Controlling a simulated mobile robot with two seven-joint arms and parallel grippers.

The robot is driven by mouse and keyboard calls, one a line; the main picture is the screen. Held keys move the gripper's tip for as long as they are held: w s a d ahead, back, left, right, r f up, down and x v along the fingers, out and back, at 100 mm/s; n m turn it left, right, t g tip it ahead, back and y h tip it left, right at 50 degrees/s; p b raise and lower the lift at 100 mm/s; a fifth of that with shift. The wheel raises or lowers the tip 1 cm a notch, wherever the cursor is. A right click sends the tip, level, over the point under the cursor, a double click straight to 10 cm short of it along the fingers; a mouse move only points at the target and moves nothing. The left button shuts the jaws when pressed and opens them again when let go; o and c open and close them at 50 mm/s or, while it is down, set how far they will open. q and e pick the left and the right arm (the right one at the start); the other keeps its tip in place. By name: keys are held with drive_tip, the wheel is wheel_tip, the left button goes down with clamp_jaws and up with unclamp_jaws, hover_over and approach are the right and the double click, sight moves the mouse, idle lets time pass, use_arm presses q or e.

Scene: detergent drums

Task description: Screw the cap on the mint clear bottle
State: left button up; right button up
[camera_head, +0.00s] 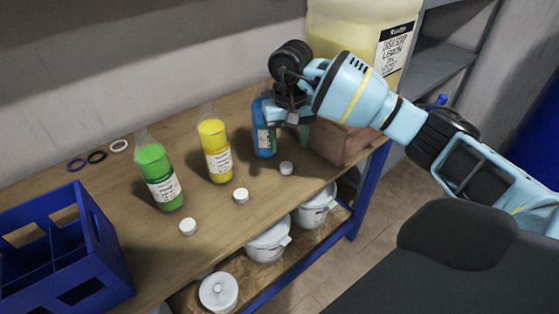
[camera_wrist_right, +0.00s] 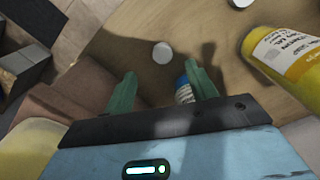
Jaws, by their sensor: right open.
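A green bottle (camera_head: 158,175), a yellow bottle (camera_head: 217,150) and a blue bottle (camera_head: 264,140) stand upright on the wooden bench. The labels are too small to tell which is the mint clear one. White caps lie on the bench in front of the green bottle (camera_head: 188,227), the yellow bottle (camera_head: 241,195) and the blue bottle (camera_head: 286,168). My right gripper (camera_head: 288,122) is open, above and beside the blue bottle. In the right wrist view the blue bottle (camera_wrist_right: 184,90) shows partly between the green fingers (camera_wrist_right: 163,82), beyond them, with a cap (camera_wrist_right: 162,52) farther off. My left gripper is out of view.
A blue divided crate (camera_head: 105,245) stands at the bench's left end. Three rings (camera_head: 97,156) lie at the back. A large lemon container (camera_head: 340,35) and a brown box (camera_head: 340,143) are at the right. White tubs (camera_head: 268,242) sit on the shelf below.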

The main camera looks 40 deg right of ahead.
sight(286, 166)
drive_tip(key=shift+s+r, duration=0.1)
drive_tip(key=shift+s, duration=0.15)
drive_tip(key=shift+w+f, duration=0.15)
drive_tip(key=shift+f, duration=1.2)
drive_tip(key=shift+w+f, duration=0.2)
drive_tip(key=shift+f, duration=1.1)
drive_tip(key=shift+w+f, duration=0.2)
drive_tip(key=shift+f, duration=1.1)
drive_tip(key=shift+c, duration=0.5)
drive_tip(key=c, duration=1)
